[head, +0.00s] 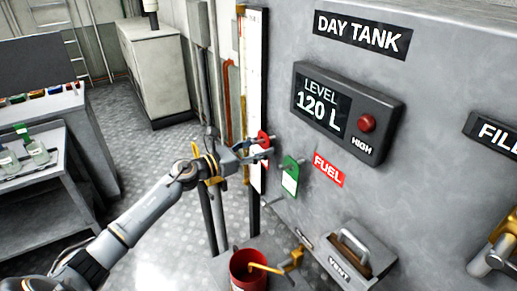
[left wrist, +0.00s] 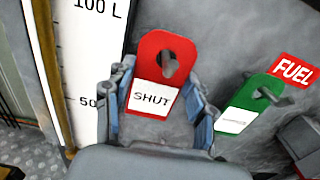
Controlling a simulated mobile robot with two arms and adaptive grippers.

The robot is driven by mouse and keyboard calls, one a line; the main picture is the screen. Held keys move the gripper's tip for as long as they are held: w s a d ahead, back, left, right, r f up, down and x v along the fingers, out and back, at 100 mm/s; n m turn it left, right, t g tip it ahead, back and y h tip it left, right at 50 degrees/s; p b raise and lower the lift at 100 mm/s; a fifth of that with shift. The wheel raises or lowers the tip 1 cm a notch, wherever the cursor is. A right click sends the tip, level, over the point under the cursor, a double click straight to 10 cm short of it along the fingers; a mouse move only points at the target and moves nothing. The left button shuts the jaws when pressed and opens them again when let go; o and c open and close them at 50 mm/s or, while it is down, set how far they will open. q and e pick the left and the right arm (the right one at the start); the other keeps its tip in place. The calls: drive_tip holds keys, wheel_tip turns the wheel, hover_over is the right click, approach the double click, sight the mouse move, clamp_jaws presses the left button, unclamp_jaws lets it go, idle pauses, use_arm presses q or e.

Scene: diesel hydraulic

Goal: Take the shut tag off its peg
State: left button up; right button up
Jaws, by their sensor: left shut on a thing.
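The red shut tag (head: 264,139) hangs at the left edge of the tank front in the head view. In the left wrist view the tag (left wrist: 168,48) is upright, with a white "SHUT" label and a hole near its top. My left gripper (head: 256,151) is shut on the tag's lower part, with one finger at each side in the left wrist view (left wrist: 160,112). Something grey shows in the tag's hole; I cannot tell how far the peg passes through it. My right gripper is in neither view.
A green tag (head: 290,178) hangs on a peg close to the right, beside the red FUEL label (head: 329,169). A level gauge (head: 256,90) stands behind the tag to the left. A red bucket (head: 247,270) and a VENT box (head: 352,255) are below.

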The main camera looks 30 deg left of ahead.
use_arm(q)
drive_tip(key=shift+r, duration=0.25)
drive_tip(key=shift+s+a, duration=0.1)
drive_tip(key=shift+s, duration=0.05)
drive_tip(key=shift+v, duration=0.75)
drive_tip(key=shift+s+a+r, duration=0.1)
drive_tip(key=shift+s+a, duration=0.15)
drive_tip(key=shift+s, duration=0.05)
drive_tip(key=shift+s, duration=0.1)
drive_tip(key=shift+s+a+b, duration=0.2)
drive_tip(key=shift+s+b, duration=0.05)
drive_tip(key=shift+b, duration=0.1)
drive_tip(key=shift+s+a+r, duration=0.1)
drive_tip(key=shift+s+a, duration=0.2)
drive_tip(key=shift+s, duration=0.35)
drive_tip(key=shift+s+a+b, duration=0.15)
drive_tip(key=shift+b, duration=0.15)
drive_tip(key=shift+s+a+r, duration=0.1)
drive_tip(key=shift+s+a, duration=0.25)
drive_tip(key=shift+s, duration=0.3)
